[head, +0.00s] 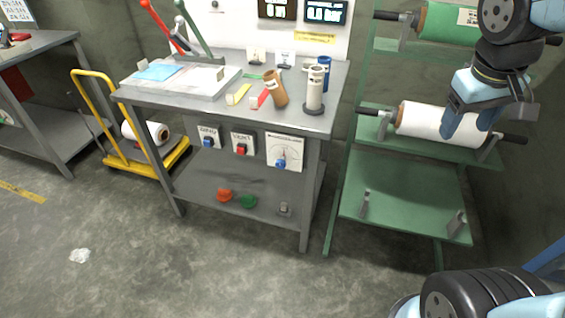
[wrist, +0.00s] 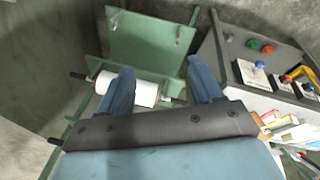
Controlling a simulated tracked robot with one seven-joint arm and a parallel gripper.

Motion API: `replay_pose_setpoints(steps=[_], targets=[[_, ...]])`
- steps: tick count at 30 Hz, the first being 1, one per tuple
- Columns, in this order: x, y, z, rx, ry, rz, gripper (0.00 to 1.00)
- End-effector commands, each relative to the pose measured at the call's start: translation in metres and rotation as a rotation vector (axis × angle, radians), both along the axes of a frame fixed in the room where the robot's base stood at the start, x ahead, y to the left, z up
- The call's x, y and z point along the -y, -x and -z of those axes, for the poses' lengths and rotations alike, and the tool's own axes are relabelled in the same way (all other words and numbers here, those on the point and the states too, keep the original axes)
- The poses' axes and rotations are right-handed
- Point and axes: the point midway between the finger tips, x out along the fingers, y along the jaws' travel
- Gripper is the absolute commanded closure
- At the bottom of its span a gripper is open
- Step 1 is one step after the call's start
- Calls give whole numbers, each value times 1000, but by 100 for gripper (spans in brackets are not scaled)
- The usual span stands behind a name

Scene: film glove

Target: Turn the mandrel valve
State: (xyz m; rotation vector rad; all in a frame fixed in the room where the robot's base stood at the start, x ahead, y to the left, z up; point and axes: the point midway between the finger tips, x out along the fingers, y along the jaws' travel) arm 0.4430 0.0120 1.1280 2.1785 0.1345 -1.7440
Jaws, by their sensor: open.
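Three small panels sit on the front of the grey workbench (head: 225,123). The left panel has a blue knob (head: 208,142), the middle one a red knob (head: 241,149), and the right one a dial (head: 284,152) with a blue knob (head: 281,164). I cannot tell which is the mandrel valve; the labels are too small. The dial panel's blue knob also shows in the wrist view (wrist: 260,65), right of the fingers. My gripper (head: 459,125) is open and empty, in front of the green rack, right of the bench. Its two blue fingers (wrist: 161,68) are spread apart.
The green rack (head: 400,208) carries a white roll (head: 435,124) close to my gripper and a green roll (head: 450,22) above. Tubes (head: 315,88) and levers (head: 165,28) stand on the bench. A yellow trolley (head: 112,152) stands left.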

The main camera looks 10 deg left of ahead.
Motion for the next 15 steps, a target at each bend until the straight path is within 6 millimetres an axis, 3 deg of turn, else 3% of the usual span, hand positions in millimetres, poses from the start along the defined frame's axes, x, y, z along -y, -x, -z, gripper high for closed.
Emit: replay_pose_setpoints(steps=[15], targets=[[-50,-73,80,-290,460,-447,35]])
